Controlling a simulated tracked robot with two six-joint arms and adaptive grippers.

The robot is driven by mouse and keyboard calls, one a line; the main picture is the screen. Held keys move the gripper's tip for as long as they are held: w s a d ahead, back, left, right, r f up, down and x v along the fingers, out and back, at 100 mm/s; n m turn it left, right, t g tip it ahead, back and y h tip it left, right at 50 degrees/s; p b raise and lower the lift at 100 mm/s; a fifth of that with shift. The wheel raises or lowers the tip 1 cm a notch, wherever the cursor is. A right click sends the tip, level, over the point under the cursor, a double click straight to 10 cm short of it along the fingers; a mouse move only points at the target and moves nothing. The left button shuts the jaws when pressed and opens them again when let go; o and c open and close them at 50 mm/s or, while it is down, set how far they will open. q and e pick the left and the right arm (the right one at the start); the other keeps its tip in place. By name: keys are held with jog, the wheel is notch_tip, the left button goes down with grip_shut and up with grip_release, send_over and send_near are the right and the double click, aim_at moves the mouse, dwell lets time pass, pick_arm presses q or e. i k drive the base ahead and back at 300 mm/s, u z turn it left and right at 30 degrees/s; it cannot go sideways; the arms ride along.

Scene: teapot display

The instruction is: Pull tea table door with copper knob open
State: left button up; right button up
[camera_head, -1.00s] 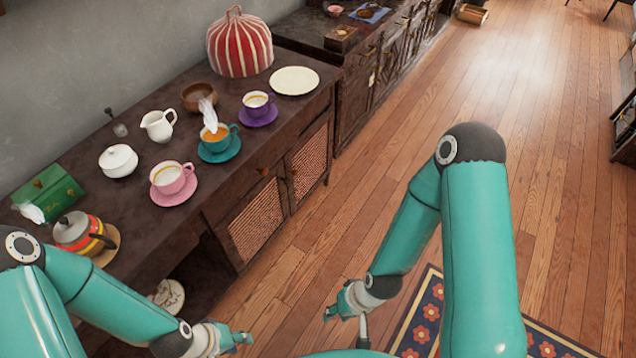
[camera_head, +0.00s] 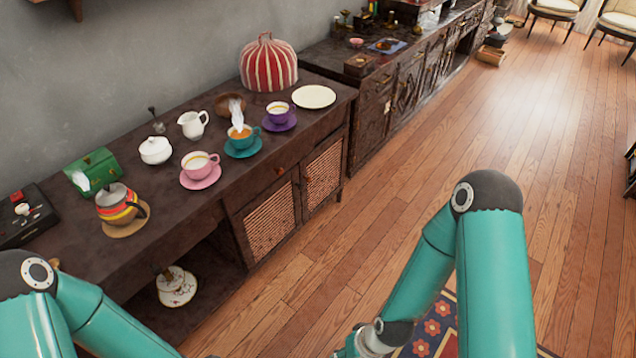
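The dark wooden tea table (camera_head: 165,225) runs along the wall at left. It has two doors with woven panels, a left one (camera_head: 270,222) and a right one (camera_head: 323,174), and both look shut. A small copper-coloured knob (camera_head: 279,171) shows near the top of the left door; its details are too small to tell. My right gripper (camera_head: 348,346) is at the bottom edge, apart from the doors and mostly cut off, so its opening is hidden. My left arm comes in at lower left, and its gripper is below the picture.
Cups, including a pink one (camera_head: 200,166), a teapot (camera_head: 118,205) and a striped cosy (camera_head: 268,65) stand on the tabletop. Wooden floor (camera_head: 370,240) before the doors is clear; a patterned rug (camera_head: 432,328) lies at bottom.

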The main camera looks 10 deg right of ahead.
aim_at(322, 171)
jog(key=u, duration=0.1)
jog(key=i, duration=0.9)
jog(key=z, duration=0.1)
